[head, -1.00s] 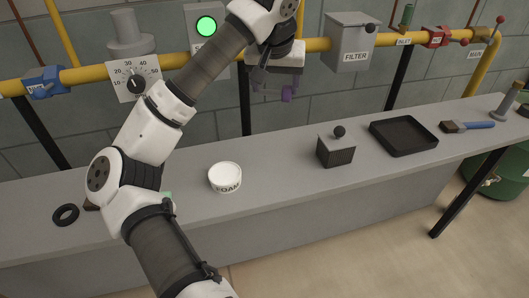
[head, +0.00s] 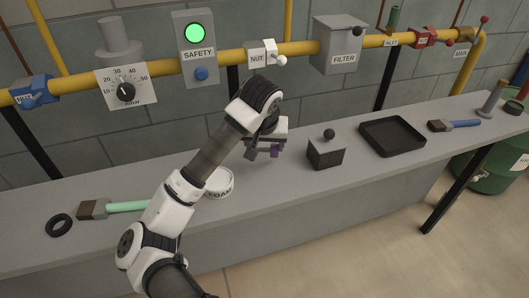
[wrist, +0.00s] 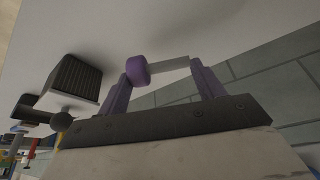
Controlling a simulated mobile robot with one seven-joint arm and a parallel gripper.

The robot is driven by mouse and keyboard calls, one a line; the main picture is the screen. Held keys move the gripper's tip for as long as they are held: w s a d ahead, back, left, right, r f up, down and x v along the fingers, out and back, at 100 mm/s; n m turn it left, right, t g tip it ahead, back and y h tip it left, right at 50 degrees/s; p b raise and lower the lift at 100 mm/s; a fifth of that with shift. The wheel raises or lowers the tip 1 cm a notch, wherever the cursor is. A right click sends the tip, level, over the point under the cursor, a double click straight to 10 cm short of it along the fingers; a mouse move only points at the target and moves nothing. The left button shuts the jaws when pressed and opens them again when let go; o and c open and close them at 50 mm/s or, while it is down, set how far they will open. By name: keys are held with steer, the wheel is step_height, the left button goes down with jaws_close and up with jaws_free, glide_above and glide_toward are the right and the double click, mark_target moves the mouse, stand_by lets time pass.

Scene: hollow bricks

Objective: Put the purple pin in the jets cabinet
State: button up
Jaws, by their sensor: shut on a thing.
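My gripper (head: 266,150) is low over the grey bench, between the white foam tin and the dark ribbed block. In the wrist view, my gripper (wrist: 163,70) has two purple fingers shut on the purple pin. The pin's round purple head (wrist: 138,70) is at the left finger, and its pale grey shaft lies across towards the right finger. I see no cabinet with a readable jets label.
On the bench (head: 330,195) are a foam tin (head: 219,183), ribbed block (head: 326,152), black tray (head: 392,137), green-handled brush (head: 125,206), blue-handled brush (head: 455,125) and black ring (head: 59,225).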

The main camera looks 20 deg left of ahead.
steer(key=shift+f, duration=1.85)
steer(key=shift+f, duration=0.2)
steer(key=o, duration=1)
steer(key=shift+r, duration=0.1)
steer(key=shift+c, duration=0.2)
steer(key=shift+r, duration=0.2)
steer(key=b+v, duration=0.1)
steer(key=v, duration=1.1)
steer(key=shift+d, duration=0.1)
